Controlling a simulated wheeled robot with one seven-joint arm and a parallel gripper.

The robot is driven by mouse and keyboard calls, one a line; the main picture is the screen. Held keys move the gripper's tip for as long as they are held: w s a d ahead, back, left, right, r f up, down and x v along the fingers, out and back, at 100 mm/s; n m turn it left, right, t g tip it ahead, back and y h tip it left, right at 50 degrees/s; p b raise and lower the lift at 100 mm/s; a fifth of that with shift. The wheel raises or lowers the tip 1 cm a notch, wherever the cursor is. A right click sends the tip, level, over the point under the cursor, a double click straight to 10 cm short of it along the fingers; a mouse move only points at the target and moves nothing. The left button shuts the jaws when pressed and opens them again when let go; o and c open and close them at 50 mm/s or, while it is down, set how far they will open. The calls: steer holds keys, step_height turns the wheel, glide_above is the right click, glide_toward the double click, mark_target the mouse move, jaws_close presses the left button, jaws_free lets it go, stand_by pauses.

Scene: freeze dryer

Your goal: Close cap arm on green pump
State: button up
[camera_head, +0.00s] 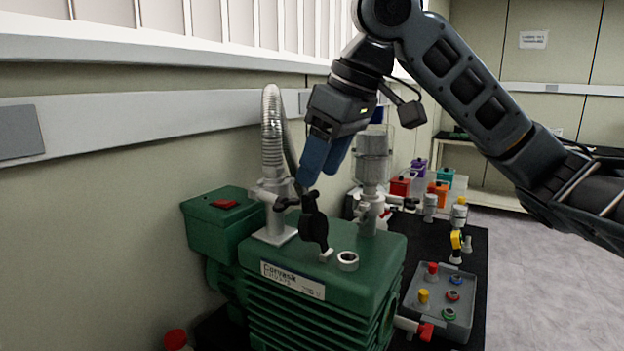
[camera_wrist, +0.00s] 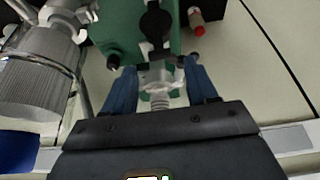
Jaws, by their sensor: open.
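The green pump (camera_head: 325,265) stands against the wall with its labelled side facing out. Its black cap arm (camera_head: 313,222) stands raised on top, with a rounded dark plate, beside an open pale ring-shaped port (camera_head: 347,261). In the wrist view the cap arm (camera_wrist: 155,24) shows at the top, above the gap between the fingers. My gripper (camera_head: 318,178) has blue fingers and is just above and behind the cap arm. In the wrist view my gripper (camera_wrist: 153,72) is open, with nothing clearly held between its fingers. Whether a fingertip touches the arm cannot be told.
A ribbed metal hose (camera_head: 272,130) rises behind the cap arm. A grey metal cylinder (camera_head: 372,158) stands close on the right. The wall is close behind.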

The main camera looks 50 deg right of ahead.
mark_target(315, 196)
steer(key=shift+x, duration=1.8)
jaws_close()
